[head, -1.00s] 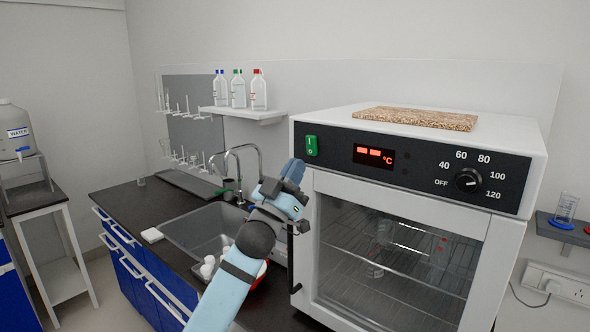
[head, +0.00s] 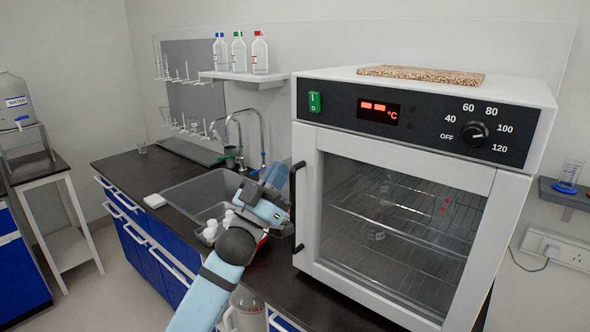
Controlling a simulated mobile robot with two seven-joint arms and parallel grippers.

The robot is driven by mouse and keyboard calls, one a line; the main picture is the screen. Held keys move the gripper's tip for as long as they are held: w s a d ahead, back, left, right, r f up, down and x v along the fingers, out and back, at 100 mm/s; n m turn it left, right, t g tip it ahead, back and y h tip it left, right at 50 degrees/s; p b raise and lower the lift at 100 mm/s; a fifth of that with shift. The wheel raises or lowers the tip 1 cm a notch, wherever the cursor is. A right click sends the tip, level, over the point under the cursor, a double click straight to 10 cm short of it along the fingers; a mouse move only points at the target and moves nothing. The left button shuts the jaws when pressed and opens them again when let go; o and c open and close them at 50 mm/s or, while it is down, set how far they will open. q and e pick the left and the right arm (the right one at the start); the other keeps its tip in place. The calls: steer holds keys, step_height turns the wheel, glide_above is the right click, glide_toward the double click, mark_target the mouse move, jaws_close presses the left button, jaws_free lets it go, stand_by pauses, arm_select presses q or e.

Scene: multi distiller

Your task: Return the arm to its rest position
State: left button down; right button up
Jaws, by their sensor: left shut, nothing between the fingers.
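My left gripper (head: 268,178) is at the end of my light-blue left arm, which comes in from the bottom of the head view. It is over the bench between the sink (head: 192,194) and the oven (head: 412,200). The fingers are together with nothing held. The gripper is left of the oven's black door handle (head: 298,205); I cannot tell the exact gap. The oven door is closed and its display is lit red. My right gripper does not show.
Small white containers stand by the sink under my arm. A faucet (head: 262,135) rises behind the sink. A shelf (head: 243,77) holds bottles. A cork-like board (head: 420,75) lies on the oven. A water carboy (head: 14,100) stands at far left. The floor at lower left is clear.

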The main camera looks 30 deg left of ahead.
arm_select(q)
steer(key=s+d+f+g+p, duration=0.2)
steer(key=d+f+g+p, duration=0.2)
steer(key=f, duration=0.7)
steer(key=s+d+f+g+p, duration=0.3)
steer(key=d+f+g, duration=0.1)
steer(key=f, duration=0.7)
steer(key=s+d+f+m+g+p, duration=0.1)
steer(key=s+d+f+g+p, duration=0.1)
steer(key=s+f, duration=0.5)
steer(key=s+d+f+m+g+p, duration=0.1)
steer(key=s+d+f+g, duration=0.4)
steer(key=s, duration=0.5)
step_height(320, 180, down, 3)
steer(key=d+p, duration=0.1)
steer(key=d, duration=0.1)
steer(key=shift+s+d+h, duration=0.25)
steer(key=shift+d+h, duration=0.05)
steer(key=shift+h, duration=0.1)
